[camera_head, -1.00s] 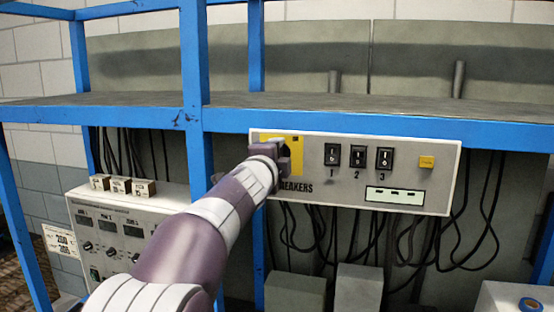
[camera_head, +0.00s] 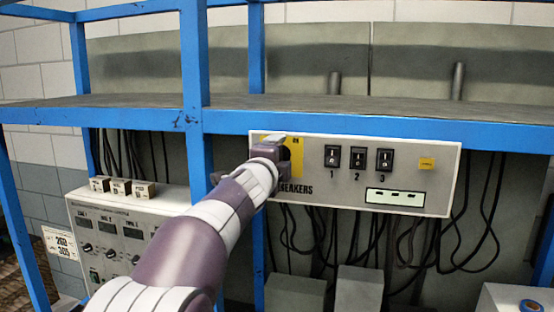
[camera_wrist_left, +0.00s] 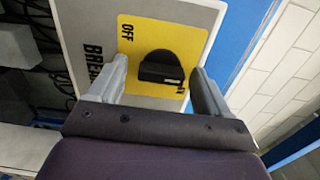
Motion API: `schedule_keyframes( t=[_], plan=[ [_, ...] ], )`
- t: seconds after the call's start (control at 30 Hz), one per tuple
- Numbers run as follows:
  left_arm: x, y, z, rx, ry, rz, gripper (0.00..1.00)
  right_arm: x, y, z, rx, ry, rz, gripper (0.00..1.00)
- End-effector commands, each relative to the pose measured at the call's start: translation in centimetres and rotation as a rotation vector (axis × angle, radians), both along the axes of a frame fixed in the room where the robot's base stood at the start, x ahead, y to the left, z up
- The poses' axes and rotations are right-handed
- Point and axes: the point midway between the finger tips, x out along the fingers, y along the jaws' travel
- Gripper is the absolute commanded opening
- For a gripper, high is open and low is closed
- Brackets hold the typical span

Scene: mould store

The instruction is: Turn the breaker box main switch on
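The breaker box (camera_head: 408,178) is a light grey panel under the blue shelf. Its main switch is a black knob (camera_wrist_left: 160,72) on a yellow plate (camera_wrist_left: 135,50), with OFF at the plate's upper left in the left wrist view. A label partly hidden by the right-hand finger appears to be ON. A small white mark on the knob lies on that label's side. My left gripper (camera_wrist_left: 160,88) is open, with one finger on either side of the knob; I cannot tell whether they touch it. In the head view the gripper (camera_head: 280,150) covers much of the plate.
Three black breaker switches (camera_head: 357,157) and a yellow button (camera_head: 427,163) sit right of the plate. A blue upright (camera_head: 198,80) and the shelf edge (camera_head: 350,124) are close to my arm. A grey control unit (camera_head: 125,235) stands at the left. Cables hang below.

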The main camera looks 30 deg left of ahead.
Motion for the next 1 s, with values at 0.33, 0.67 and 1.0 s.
schedule_keyframes(
  t=[0.33,0.67,1.0],
  plan=[
    [-2.6,-0.6,0.1,0.001,-0.004,0.0,0.79,0.0,0.0,-0.5,0.0,0.0,0.0,0.43],
    [-10.6,-2.5,0.2,0.0,-0.002,0.0,0.79,0.0,0.0,-0.1,0.0,0.0,0.0,0.43],
    [-12.4,-3.0,0.0,-0.001,0.0,0.0,0.79,0.0,0.0,0.0,0.0,0.0,0.0,0.43]
  ],
)
